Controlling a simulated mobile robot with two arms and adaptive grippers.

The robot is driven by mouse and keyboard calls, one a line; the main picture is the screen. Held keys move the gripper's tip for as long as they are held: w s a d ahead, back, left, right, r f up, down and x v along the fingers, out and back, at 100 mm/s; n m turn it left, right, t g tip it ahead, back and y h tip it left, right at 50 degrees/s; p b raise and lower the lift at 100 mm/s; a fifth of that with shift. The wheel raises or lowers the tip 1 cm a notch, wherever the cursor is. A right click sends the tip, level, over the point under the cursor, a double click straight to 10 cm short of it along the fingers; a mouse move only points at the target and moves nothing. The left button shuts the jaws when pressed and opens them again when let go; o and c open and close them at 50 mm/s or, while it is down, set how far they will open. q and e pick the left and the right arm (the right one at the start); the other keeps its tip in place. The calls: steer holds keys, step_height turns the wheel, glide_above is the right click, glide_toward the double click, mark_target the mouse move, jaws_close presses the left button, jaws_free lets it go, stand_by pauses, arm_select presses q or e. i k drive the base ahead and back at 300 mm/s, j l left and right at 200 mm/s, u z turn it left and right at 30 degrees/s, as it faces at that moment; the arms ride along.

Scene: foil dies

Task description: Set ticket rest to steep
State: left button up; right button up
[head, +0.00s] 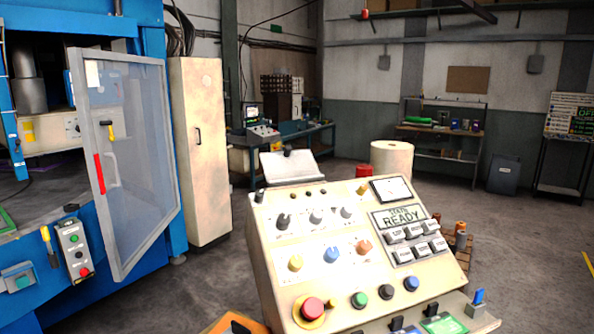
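A pale tilted plate (292,166) with a small dark knob at its upper edge stands just behind the control console (258,240). It looks like the ticket rest, but I cannot read any label on it. It leans back at a shallow slant, and its lower part is hidden behind the console. Neither of my grippers shows in the head view.
A blue press (120,290) with an open clear door (140,170) stands at the left, beside a beige cabinet (201,150). A white roll (391,160), a workbench (300,138) and shelving (440,148) stand behind. Bare floor (530,240) lies to the right.

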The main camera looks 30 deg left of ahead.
mark_target(288, 167)
steer(key=i+l+u, duration=0.55)
steer(key=i+l, duration=0.2)
steer(key=l, duration=0.25)
